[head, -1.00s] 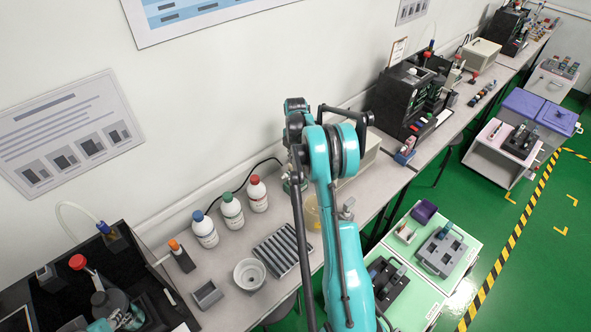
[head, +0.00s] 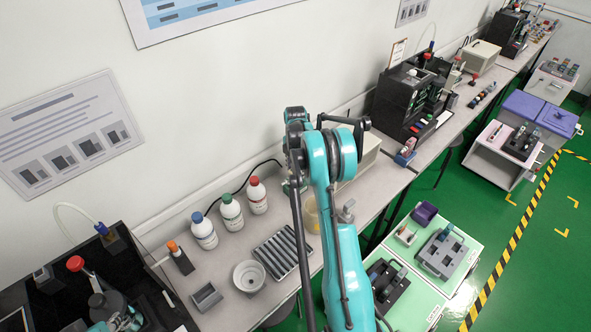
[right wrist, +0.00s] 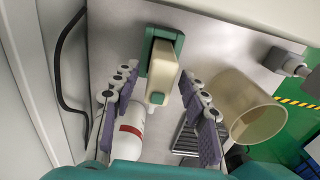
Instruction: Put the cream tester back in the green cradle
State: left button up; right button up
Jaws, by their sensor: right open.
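In the right wrist view the cream tester (right wrist: 160,80) has a green end part and stands in the opening of the green cradle (right wrist: 157,47). Its lower end sticks out toward me. My right gripper (right wrist: 160,78) is open, with its purple-padded fingers on either side of the tester and a visible gap to each side. In the head view the green cradle (head: 293,185) shows only in part behind my teal right arm, and the right gripper is hidden. A small teal part of my left gripper (head: 126,320) shows at the bottom left; its jaws are unclear.
A white bottle with a red label (right wrist: 130,128) is close by the left finger. An amber beaker (right wrist: 248,108) and a ridged grey rack (right wrist: 188,138) are on the right. Three capped bottles, a white bowl (head: 249,275) and a grey tray (head: 206,297) stand on the bench.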

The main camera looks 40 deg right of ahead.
notch_tip(320, 180, up, 12)
jog(key=p, duration=0.2)
jog(key=s+a+r+m+t, duration=0.15)
jog(key=a+r+m, duration=0.25)
jog(key=a+r, duration=0.5)
jog(key=s+a+r+m+t, duration=0.2)
jog(key=s+a+r+m, duration=0.15)
jog(key=s+a, duration=0.4)
jog(key=s+a+r+m+t, duration=0.1)
jog(key=s+a+r+m, duration=0.2)
jog(key=s+a+m, duration=0.4)
jog(key=s+a+f+m+t, duration=0.2)
jog(key=s+a+f+m, duration=0.2)
jog(key=s+a, duration=0.4)
jog(key=shift+s+a+f+t, duration=0.15)
jog(key=shift+s+f+t, duration=0.2)
jog(key=shift+s, duration=0.45)
jog(key=shift+m, duration=0.25)
notch_tip(320, 180, down, 8)
jog(key=b, duration=0.7)
jog(key=shift+r, duration=0.25)
